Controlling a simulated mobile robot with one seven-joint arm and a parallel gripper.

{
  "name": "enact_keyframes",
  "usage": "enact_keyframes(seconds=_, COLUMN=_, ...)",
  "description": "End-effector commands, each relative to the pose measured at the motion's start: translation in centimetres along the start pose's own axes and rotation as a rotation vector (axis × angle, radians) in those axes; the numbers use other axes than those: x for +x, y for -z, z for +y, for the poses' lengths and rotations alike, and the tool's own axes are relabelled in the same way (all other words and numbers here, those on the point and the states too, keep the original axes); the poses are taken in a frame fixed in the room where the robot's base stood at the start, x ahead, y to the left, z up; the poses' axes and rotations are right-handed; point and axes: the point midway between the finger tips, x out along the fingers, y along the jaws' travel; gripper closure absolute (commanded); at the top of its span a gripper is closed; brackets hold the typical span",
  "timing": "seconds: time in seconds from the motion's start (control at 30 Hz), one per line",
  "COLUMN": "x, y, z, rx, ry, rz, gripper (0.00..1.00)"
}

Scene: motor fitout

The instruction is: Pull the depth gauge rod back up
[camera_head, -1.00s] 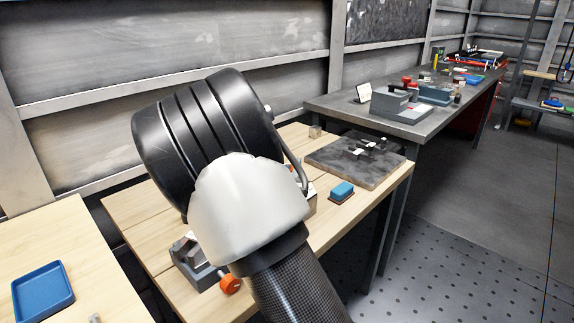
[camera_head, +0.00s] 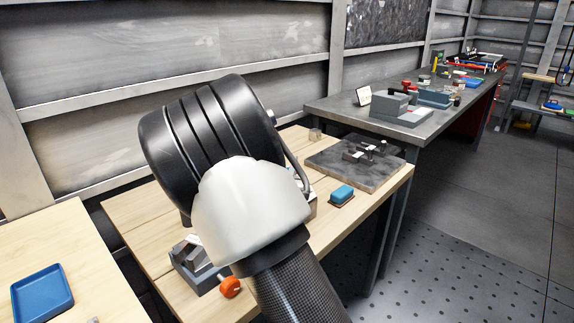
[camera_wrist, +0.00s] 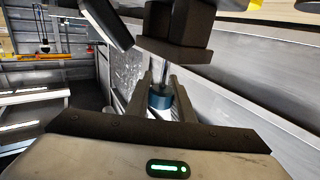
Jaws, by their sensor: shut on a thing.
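In the wrist view my gripper (camera_wrist: 161,92) is shut on a blue-teal cylindrical knob (camera_wrist: 160,101). A thin metal rod (camera_wrist: 164,72) runs from this knob toward a dark block (camera_wrist: 177,33), which I take to be the depth gauge body. The knob and the block are apart, with some bare rod between them. In the head view my own arm hides the gripper, the rod and most of the gauge.
A grey vise (camera_head: 190,262) with an orange knob (camera_head: 230,287) is beside my arm on the wooden bench (camera_head: 130,215). A blue tray (camera_head: 42,291) lies at far left.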

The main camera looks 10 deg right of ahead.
Motion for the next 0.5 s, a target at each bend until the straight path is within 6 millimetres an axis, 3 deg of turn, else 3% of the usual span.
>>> enact_keyframes(seconds=0.03, x=0.0, y=1.3, z=0.0, rx=0.002, ry=0.0, rz=0.001, gripper=1.0)
enact_keyframes(seconds=0.17, x=0.0, y=3.2, z=0.0, rx=0.002, ry=0.0, rz=0.001, gripper=1.0)
enact_keyframes(seconds=0.43, x=0.1, y=3.3, z=0.0, rx=0.002, ry=0.0, rz=0.006, gripper=1.0)
enact_keyframes(seconds=0.47, x=0.1, y=3.3, z=0.0, rx=0.002, ry=0.0, rz=0.006, gripper=0.77)
enact_keyframes(seconds=0.5, x=0.1, y=3.3, z=0.0, rx=0.002, ry=0.0, rz=0.006, gripper=0.71)
